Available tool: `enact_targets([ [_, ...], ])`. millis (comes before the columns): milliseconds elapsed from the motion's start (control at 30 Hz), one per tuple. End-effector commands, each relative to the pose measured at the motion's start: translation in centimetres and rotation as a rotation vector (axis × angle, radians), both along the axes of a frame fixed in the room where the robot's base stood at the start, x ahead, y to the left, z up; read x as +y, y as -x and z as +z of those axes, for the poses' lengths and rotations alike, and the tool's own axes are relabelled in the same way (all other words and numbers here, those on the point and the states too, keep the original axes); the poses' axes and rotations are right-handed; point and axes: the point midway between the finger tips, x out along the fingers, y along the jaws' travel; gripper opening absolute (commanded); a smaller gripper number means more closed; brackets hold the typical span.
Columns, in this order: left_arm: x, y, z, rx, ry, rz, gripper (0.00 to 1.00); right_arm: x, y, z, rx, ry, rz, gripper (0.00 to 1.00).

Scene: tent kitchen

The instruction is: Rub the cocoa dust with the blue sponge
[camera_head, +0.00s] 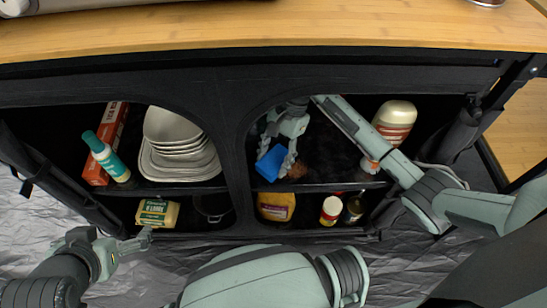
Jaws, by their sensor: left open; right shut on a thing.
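The blue sponge (270,164) is in the upper right compartment of the black cabinet. My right gripper (281,158) is shut on it and reaches into that compartment from the right. A brown patch, the cocoa dust (298,171), shows on the shelf just right of the sponge, partly hidden by the gripper's finger. I cannot tell whether the sponge touches the shelf or the dust. My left gripper (136,243) is open and empty, low at the left, in front of the cabinet's lower shelf.
A cream-capped bottle (395,120) stands at the right of the same compartment, behind my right arm. The upper left compartment holds stacked dishes (180,158), a teal bottle (105,156) and an orange box (104,145). A black divider (235,150) separates the compartments. A wooden counter (270,28) lies above.

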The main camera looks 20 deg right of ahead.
Motion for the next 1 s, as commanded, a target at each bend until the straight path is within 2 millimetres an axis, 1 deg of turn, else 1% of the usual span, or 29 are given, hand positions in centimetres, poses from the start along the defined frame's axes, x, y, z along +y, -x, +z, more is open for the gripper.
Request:
enact_targets([
  [433,0.0,0.0,0.0,-0.001,0.000,0.001,1.00,0.0,0.0,0.0,0.000,0.000,0.000,0.40],
  [1000,0.0,0.0,-1.1,0.000,-0.001,0.001,1.00,0.0,0.0,-1.2,-0.001,0.001,0.001,0.40],
])
